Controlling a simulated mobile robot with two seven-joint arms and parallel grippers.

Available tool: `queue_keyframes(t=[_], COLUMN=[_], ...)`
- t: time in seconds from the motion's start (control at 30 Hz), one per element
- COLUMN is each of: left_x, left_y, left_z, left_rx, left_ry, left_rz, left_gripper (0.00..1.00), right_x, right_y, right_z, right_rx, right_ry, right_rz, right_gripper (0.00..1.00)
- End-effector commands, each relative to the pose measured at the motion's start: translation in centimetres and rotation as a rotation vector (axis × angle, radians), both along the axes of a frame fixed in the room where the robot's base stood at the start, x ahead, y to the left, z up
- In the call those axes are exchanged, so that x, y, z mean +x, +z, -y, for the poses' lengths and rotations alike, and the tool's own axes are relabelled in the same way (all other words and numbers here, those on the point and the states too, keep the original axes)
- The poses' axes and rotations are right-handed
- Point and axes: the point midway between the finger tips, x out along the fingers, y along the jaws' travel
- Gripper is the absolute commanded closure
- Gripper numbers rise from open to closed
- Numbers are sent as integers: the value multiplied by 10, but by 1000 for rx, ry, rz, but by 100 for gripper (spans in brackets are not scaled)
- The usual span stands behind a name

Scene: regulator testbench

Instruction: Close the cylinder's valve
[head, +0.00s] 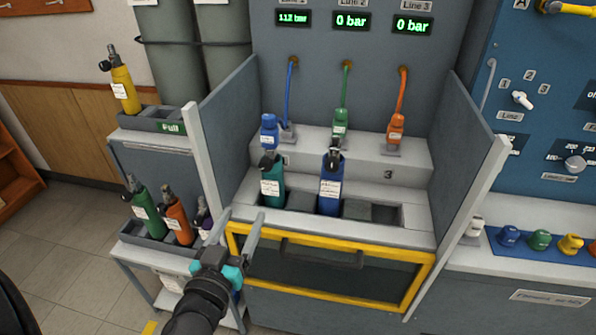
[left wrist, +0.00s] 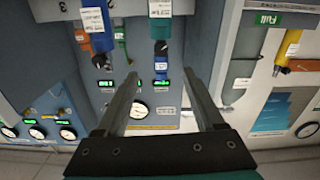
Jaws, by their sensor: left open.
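A teal cylinder (head: 272,182) with a dark valve on top stands in the left part of the bench rack. A blue cylinder (head: 331,185) with a dark valve stands to its right; it also shows in the left wrist view (left wrist: 95,20). The pictures do not show how far either valve is turned. My left gripper (head: 245,214) is open and empty, in front of and left of the teal cylinder, apart from it. In the left wrist view its fingers (left wrist: 160,76) are spread with nothing between them. My right gripper is not in view.
Blue (head: 269,130), green (head: 340,122) and orange (head: 396,128) regulators stand behind. The left display (head: 293,18) seems to read 112 bar; the others read 0. Side panels (head: 226,120) flank the bench. A yellow-framed door (head: 330,270) is below. A cart (head: 160,160) holds more cylinders.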

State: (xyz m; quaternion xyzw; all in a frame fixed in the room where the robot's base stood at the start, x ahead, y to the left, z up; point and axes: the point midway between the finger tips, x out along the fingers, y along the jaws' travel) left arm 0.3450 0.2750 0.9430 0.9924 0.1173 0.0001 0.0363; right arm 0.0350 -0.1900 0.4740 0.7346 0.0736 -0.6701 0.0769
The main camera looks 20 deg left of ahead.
Motion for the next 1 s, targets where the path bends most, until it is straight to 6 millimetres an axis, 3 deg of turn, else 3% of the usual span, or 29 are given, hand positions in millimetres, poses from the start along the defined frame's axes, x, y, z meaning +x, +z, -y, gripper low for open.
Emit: queue_keyframes(t=[0.27,1.0], left_x=[20,132], left_y=[6,5], left_z=[-5,-33], left_rx=[4,3], left_ry=[-1,1], left_rz=[13,8], left_gripper=[30,30], right_x=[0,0], right_y=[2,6], right_z=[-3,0], right_rx=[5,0], right_ry=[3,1], right_rz=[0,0], right_gripper=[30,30])
